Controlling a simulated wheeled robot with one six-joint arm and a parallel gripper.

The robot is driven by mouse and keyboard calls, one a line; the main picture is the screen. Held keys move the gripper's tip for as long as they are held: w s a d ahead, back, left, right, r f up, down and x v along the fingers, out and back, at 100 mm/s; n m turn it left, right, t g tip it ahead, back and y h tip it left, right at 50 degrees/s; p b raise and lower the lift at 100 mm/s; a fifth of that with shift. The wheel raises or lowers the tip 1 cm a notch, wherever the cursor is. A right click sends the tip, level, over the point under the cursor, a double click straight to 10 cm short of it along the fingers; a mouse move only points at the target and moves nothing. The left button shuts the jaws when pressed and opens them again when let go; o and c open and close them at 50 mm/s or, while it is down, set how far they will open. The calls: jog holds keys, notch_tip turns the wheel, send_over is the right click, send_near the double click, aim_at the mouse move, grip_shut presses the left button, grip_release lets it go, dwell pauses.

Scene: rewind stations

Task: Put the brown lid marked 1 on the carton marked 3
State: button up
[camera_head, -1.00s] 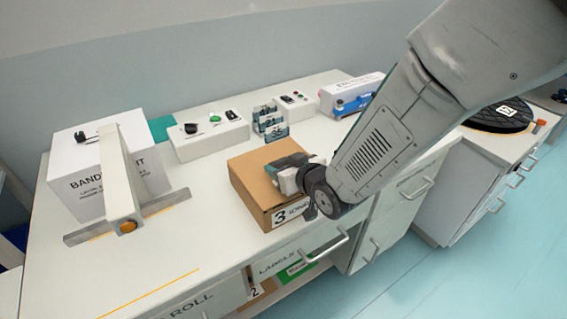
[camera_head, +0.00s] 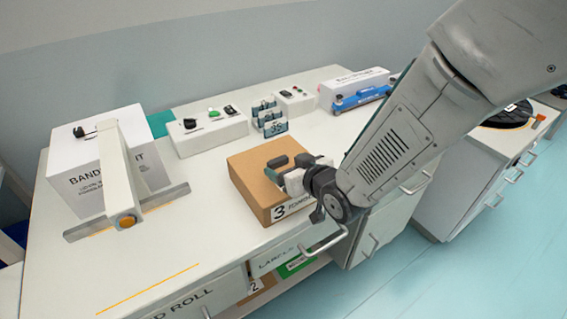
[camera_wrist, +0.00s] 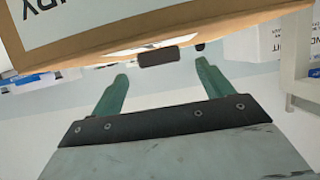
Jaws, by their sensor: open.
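The brown carton marked 3 (camera_head: 254,193) stands on the near edge of the white counter, its label facing front. Its top is covered by a flat brown surface, apparently the lid (camera_head: 248,160), with a dark handle block (camera_head: 278,161). No 1 is readable on it. My gripper (camera_head: 284,169) is open at the carton's top right, close to the handle and apart from it. In the wrist view the handle (camera_wrist: 160,57) shows just beyond and between the teal fingertips (camera_wrist: 162,70), with the carton's labelled side (camera_wrist: 75,18) upside down above.
A white box (camera_head: 80,180) with a grey stand (camera_head: 118,170) is at left. A switch box (camera_head: 208,132), several teal clips (camera_head: 272,126) and a white carton with a blue tool (camera_head: 362,97) are behind. The front-left counter is clear.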

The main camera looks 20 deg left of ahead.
jog(key=v, duration=0.5)
dwell(0.3)
